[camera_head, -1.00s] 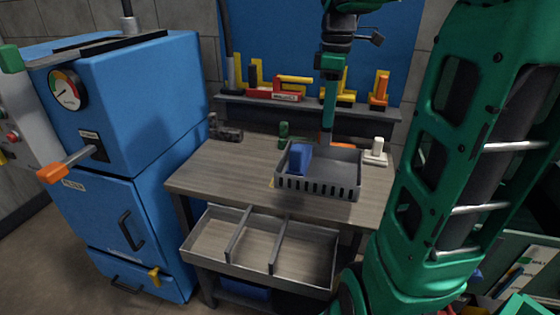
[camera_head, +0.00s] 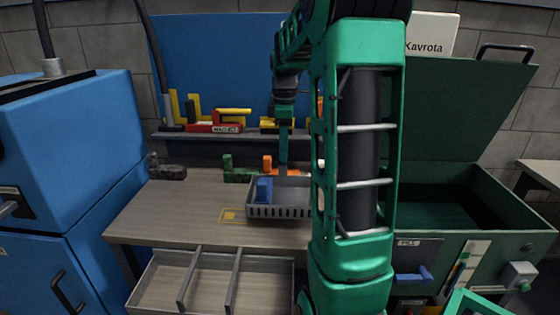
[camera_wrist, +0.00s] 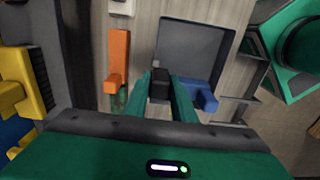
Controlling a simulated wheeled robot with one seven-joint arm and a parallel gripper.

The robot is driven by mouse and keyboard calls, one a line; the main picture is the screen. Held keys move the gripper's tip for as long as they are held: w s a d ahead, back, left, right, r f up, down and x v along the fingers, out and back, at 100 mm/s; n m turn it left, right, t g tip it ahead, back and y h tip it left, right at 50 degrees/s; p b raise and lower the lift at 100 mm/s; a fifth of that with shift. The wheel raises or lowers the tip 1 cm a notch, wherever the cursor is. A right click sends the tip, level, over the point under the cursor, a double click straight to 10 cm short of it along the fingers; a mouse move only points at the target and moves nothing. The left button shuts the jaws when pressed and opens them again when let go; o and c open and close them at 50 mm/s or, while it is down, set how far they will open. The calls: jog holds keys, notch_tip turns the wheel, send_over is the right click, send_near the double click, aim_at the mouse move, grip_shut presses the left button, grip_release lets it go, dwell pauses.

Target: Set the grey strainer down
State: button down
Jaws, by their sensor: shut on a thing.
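The grey strainer (camera_head: 278,211), a shallow rectangular tray with slots along its front wall, is at the right part of the workbench. A blue block (camera_head: 264,189) stands inside its left end. My gripper (camera_head: 283,172) reaches down at the strainer's back edge. In the wrist view the fingers (camera_wrist: 160,84) are closed on a black piece at the edge of the strainer (camera_wrist: 190,22), and the blue block (camera_wrist: 203,96) is beside them. I cannot tell whether the strainer's bottom touches the bench. My arm hides its right end in the head view.
The workbench (camera_head: 150,215) is clear to the left, with a yellow marked square (camera_head: 230,215) beside the strainer. Green (camera_head: 238,171) and orange (camera_head: 268,165) blocks stand behind. A divided drawer (camera_head: 208,281) sticks out below. A green open chest (camera_head: 465,215) stands right.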

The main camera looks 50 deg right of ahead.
jog(key=shift+f, duration=1.7)
jog(key=c, duration=1.5)
grip_release()
jog(key=shift+f, duration=0.1)
notch_tip(320, 180, up, 11)
jog(key=shift+r, duration=0.15)
jog(key=shift+s+r, duration=0.1)
jog(key=shift+r, duration=0.35)
jog(key=s+a+f+m, duration=0.5)
jog(key=s, duration=0.2)
jog(key=s+a+f+m, duration=0.5)
jog(key=s+a, duration=0.1)
jog(key=s, duration=0.2)
jog(key=s+a+f+m, duration=0.4)
jog(key=s+a+f, duration=0.1)
jog(key=s, duration=0.3)
jog(key=shift+s+a+f+m, duration=0.15)
jog(key=shift+s+a+m, duration=0.1)
jog(key=shift+m, duration=0.15)
